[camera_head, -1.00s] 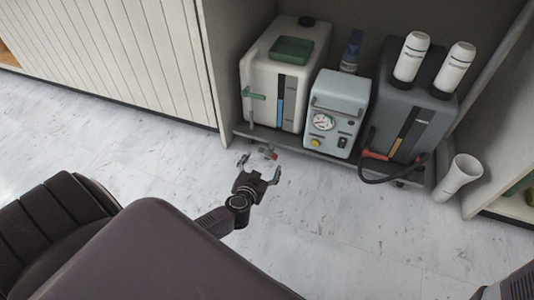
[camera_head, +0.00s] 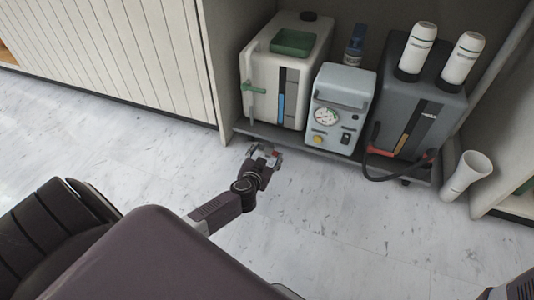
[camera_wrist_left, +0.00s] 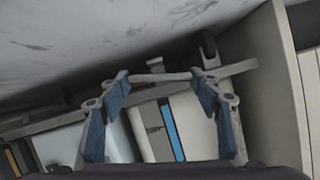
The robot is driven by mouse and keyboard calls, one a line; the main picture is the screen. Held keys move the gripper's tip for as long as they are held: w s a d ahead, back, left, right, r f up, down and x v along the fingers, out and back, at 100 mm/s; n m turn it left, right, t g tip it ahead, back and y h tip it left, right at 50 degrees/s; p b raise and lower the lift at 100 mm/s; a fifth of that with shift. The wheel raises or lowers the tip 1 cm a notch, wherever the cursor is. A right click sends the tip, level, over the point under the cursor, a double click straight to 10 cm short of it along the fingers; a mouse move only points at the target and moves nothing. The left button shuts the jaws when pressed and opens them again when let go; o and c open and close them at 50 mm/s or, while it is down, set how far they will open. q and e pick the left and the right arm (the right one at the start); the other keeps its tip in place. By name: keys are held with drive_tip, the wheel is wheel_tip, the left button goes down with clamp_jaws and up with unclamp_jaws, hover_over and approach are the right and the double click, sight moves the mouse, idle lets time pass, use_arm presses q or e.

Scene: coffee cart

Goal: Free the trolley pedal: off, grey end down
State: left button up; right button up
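The trolley (camera_head: 300,143) is a low grey platform under the machines. Its pedal (camera_head: 275,154) is a small part at the front edge, left of centre; a bit of red shows, and my gripper covers much of the rest. My left gripper (camera_head: 265,152) is at the pedal, close to the floor. In the left wrist view its blue-padded fingers (camera_wrist_left: 160,77) are spread apart, with a small grey part of the pedal (camera_wrist_left: 155,65) beyond and between the tips. I cannot tell whether they touch it, nor which end is lower. My right gripper is out of view.
The trolley carries a white tank (camera_head: 288,75), a gauge unit (camera_head: 340,108) and a dark grey tank (camera_head: 408,115) with a black hose. A caster (camera_wrist_left: 208,52) is near the pedal. A white cup-like tube (camera_head: 466,177) stands right. Floor in front is clear.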

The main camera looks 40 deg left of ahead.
use_arm(q)
drive_tip(key=c, duration=0.5)
drive_tip(key=n+p, duration=0.1)
drive_tip(key=p, duration=0.2)
drive_tip(key=shift+r+h, duration=0.25)
drive_tip(key=shift+h, duration=0.15)
drive_tip(key=shift+a+f+p, duration=0.1)
drive_tip(key=shift+p, duration=0.4)
drive_tip(key=shift+f+n+h, duration=0.15)
drive_tip(key=shift+n+h, duration=0.25)
drive_tip(key=shift+n, duration=0.2)
drive_tip(key=shift+c, duration=0.2)
drive_tip(key=shift+s+a+f+n+t+h, duration=0.1)
drive_tip(key=shift+n+t+h, duration=0.2)
drive_tip(key=shift+n, duration=0.2)
drive_tip(key=shift+n+h, duration=0.3)
drive_tip(key=o, duration=1.2)
drive_tip(key=shift+c, duration=0.2)
